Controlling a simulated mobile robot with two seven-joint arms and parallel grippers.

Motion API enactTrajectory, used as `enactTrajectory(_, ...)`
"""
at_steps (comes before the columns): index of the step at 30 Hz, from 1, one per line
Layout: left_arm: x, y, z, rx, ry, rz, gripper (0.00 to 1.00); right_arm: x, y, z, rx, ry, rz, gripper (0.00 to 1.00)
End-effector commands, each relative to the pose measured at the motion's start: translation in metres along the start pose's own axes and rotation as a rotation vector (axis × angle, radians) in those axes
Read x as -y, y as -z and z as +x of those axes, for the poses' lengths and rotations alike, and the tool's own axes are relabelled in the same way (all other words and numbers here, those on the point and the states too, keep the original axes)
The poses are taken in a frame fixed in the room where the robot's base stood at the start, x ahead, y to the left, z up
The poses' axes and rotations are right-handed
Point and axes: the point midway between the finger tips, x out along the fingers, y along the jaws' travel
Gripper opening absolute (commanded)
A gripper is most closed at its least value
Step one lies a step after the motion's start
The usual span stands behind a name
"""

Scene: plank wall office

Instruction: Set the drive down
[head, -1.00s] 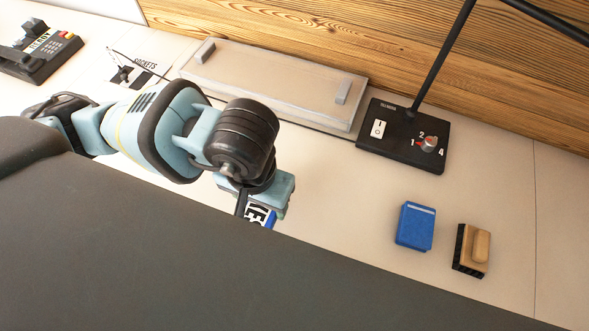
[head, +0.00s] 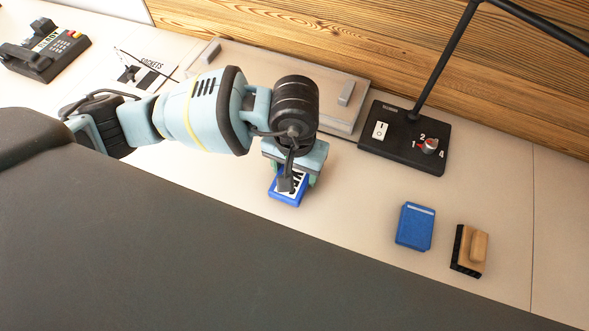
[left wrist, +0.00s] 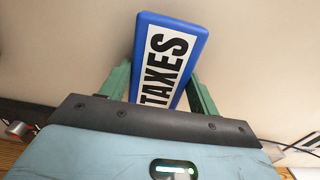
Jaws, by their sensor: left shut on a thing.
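The drive (head: 281,198) is a blue block with a white label. In the left wrist view the drive (left wrist: 199,36) shows the word TAXES. My left gripper (head: 293,184) is shut on it, with one green finger on each side of the drive in the left wrist view (left wrist: 160,88). The drive is over the pale desk, left of the blue box; whether it touches the desktop I cannot tell. The gripper hides part of the drive. My right gripper is in neither view.
A blue box (head: 415,228) and a wooden block with a black side (head: 470,251) lie to the right. A black lamp base (head: 402,150) with a switch and dial stands behind. A grey tray-like slab (head: 330,82) lies along the plank wall. The desk (head: 352,205) between is clear.

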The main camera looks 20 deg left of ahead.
Motion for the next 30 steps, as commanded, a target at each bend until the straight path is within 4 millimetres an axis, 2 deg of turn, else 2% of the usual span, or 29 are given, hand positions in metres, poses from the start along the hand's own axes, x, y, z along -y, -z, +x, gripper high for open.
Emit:
enactTrajectory(3, 0.0, -0.0002, 0.0105, 0.0, 0.0, 0.0, 0.34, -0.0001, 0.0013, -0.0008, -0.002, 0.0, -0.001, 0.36)
enactTrajectory(14, -0.0001, -0.0002, 0.0151, 0.0, 0.0, 0.001, 0.34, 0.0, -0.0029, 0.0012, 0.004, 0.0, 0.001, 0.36)
enactTrajectory(15, -0.0001, -0.0004, 0.0158, 0.0, 0.0, 0.001, 0.63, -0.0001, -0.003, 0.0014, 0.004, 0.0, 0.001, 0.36)
enactTrajectory(20, 0.0, -0.0002, 0.0145, 0.0, 0.0, 0.001, 0.83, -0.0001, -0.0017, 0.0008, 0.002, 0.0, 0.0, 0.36)
enactTrajectory(30, 0.0001, -0.0001, 0.0117, -0.001, 0.001, 0.0, 0.83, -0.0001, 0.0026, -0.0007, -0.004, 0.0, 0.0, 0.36)
